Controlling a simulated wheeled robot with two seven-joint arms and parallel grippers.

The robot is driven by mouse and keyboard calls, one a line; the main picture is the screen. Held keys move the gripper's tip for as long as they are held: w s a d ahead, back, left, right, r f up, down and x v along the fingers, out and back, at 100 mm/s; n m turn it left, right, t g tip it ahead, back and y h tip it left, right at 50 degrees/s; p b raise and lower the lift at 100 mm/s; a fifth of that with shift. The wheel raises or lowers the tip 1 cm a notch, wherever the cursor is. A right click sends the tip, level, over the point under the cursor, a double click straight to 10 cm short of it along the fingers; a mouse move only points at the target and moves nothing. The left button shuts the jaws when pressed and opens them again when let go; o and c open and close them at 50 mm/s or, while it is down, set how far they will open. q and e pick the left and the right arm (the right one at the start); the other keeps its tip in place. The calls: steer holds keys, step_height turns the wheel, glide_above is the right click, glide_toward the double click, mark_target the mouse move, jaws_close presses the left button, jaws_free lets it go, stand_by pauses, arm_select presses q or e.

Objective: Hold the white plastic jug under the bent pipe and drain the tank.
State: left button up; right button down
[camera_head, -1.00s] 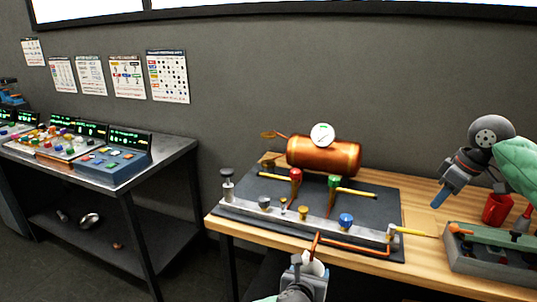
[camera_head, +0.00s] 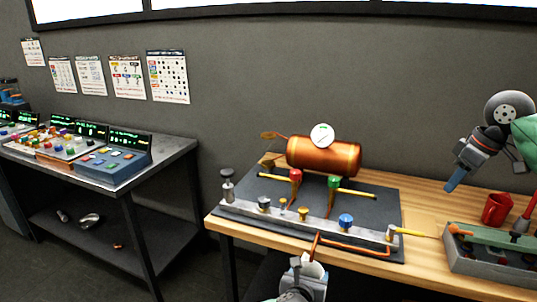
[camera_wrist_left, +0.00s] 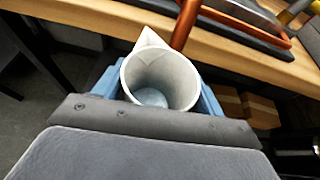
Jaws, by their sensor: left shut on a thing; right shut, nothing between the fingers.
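The white plastic jug (camera_wrist_left: 160,75) is upright between the fingers of my left gripper (camera_wrist_left: 160,92), which is shut on it. In the head view the jug (camera_head: 313,270) shows just in front of the bench edge, in my left gripper (camera_head: 308,278). The bent copper pipe (camera_head: 318,242) comes over the bench edge, and its end (camera_wrist_left: 184,25) is at the jug's rim in the wrist view. I cannot tell whether it is over the opening. The jug's inside looks pale, with a bluish bottom. The copper tank (camera_head: 325,156) lies on the bench with a gauge. My right gripper (camera_head: 453,184) is shut and empty, above the bench at right.
The dark board (camera_head: 270,195) carries a grey manifold with a blue knob (camera_head: 346,220), a red valve (camera_head: 296,176) and a green valve (camera_head: 334,182). A red cup (camera_head: 496,210) and a grey toolbox (camera_head: 480,262) stand at right. A control table (camera_head: 160,160) is at left.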

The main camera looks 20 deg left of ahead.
arm_select(q)
steer(key=s+p, duration=0.6)
steer(key=s, duration=0.5)
steer(key=shift+s, duration=0.25)
stand_by(1.1)
stand_by(0.4)
